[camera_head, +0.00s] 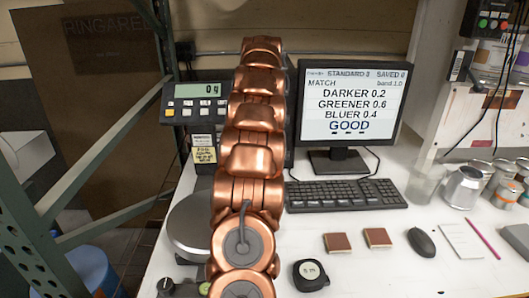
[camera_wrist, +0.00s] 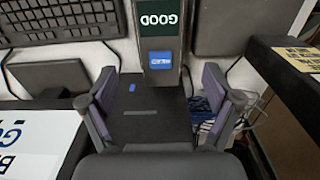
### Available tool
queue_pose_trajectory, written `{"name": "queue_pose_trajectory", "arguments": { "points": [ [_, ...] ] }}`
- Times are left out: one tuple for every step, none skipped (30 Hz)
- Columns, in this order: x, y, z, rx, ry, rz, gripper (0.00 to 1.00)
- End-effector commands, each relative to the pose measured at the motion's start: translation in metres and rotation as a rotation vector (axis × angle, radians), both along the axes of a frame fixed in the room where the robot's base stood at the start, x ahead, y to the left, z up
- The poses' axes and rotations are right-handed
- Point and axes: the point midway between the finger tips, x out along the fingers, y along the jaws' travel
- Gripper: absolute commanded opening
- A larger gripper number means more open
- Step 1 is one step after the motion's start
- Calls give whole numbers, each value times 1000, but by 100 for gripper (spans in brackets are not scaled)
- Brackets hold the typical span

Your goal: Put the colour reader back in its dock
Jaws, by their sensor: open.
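The colour reader (camera_wrist: 160,45) is a dark, narrow device at the top middle of the wrist view. Its small lit screen reads GOOD upside down, with a blue button beside it. A dark block (camera_wrist: 150,128), which looks like the dock, lies just below it in that view, with a small blue mark and a slot. I cannot tell whether the reader is seated in it. My gripper (camera_wrist: 159,76) is open, its purple-padded fingers on either side of the reader's end and the block, with visible gaps. In the head view my arm hides the gripper, reader and dock.
The monitor (camera_head: 347,142) stands behind the keyboard (camera_head: 345,194). A scale display (camera_head: 200,104) is at left. Two brown squares (camera_head: 337,242), a tape measure (camera_head: 309,274) and a mouse (camera_head: 421,242) lie in front. Metal cans (camera_head: 463,186) stand at right. Cables (camera_wrist: 203,112) lie beside the block.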

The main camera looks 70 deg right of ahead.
Motion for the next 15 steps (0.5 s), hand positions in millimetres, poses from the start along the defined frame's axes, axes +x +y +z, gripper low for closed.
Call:
{"name": "queue_pose_trajectory", "arguments": {
  "points": [
    [0,0,3,1,0,0,89],
    [0,0,6,2,1,0,89],
    [0,-1,10,0,0,0,89],
    [1,-1,13,-2,-1,0,89],
    [1,-1,16,-4,-1,0,89],
    [1,-1,19,-3,0,1,89],
    [0,-1,20,-1,0,1,89],
    [0,0,22,0,0,1,89],
    [0,0,24,1,0,1,89],
    [0,0,25,1,0,1,89],
    [0,0,27,0,0,1,89],
    [0,0,29,-1,0,1,89],
    [0,0,30,-2,-1,1,89],
    [0,0,31,-2,-1,1,89],
    [0,0,32,-2,-1,1,89]
  ]
}}
